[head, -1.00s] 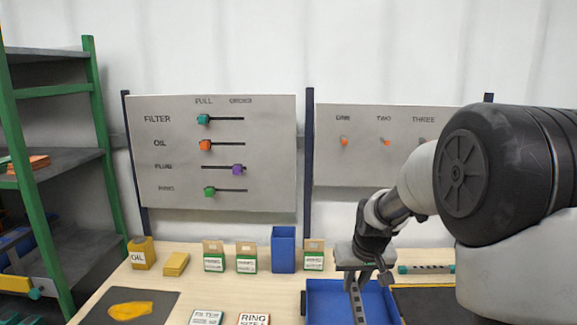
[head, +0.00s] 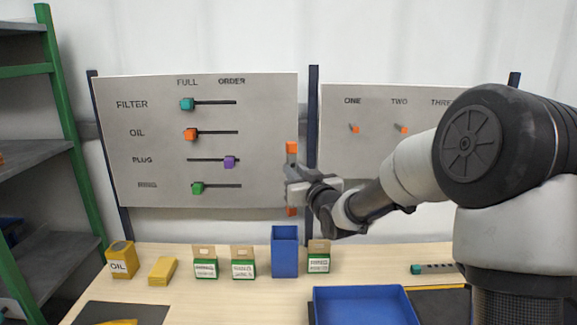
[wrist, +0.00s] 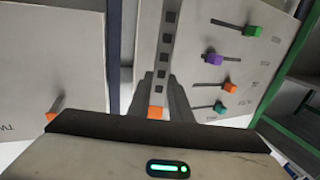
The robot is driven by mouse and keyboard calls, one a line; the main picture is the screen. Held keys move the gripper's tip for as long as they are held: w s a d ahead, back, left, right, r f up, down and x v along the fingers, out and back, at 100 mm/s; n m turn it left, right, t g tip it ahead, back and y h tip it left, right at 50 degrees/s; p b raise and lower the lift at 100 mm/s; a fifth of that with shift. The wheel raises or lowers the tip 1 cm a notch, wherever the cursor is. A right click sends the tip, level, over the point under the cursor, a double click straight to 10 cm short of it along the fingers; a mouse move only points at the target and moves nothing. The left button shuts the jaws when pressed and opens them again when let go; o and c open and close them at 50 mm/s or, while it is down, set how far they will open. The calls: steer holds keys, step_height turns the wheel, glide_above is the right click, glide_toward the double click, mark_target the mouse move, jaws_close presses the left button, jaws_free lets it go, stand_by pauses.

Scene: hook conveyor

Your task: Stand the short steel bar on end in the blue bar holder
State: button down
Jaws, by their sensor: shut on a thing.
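The short steel bar (head: 291,147) has orange ends and stands upright in my gripper (head: 293,184). In the head view the gripper hides its middle, and its lower orange end shows below the fingers. In the wrist view the bar (wrist: 164,62) is pale grey with a row of dark square marks, between the dark fingers (wrist: 162,95). My gripper is shut on it. The blue bar holder (head: 285,252) is a tall blue box on the table. The bar's lower end is above the holder in the picture, apart from it; the depth between them is hard to tell.
Small green-and-white boxes (head: 243,263) (head: 318,257) stand on both sides of the holder. A blue tray (head: 365,305) is in front to the right. A teal-ended dark bar (head: 435,268) lies farther right. A labelled panel (head: 200,140) stands behind.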

step_height(320, 180, down, 15)
steer(key=b, duration=1.2)
steer(key=shift+r+b, duration=0.15)
steer(key=shift+b, duration=0.15)
steer(key=shift+s, duration=0.1)
steer(key=c, duration=1.5)
jaws_free()
steer(key=shift+c, duration=0.2)
steer(key=shift+s, duration=0.1)
steer(key=v, duration=1.7)
steer(key=shift+p, duration=0.35)
steer(key=shift+s+d, duration=0.1)
steer(key=shift+d, duration=0.05)
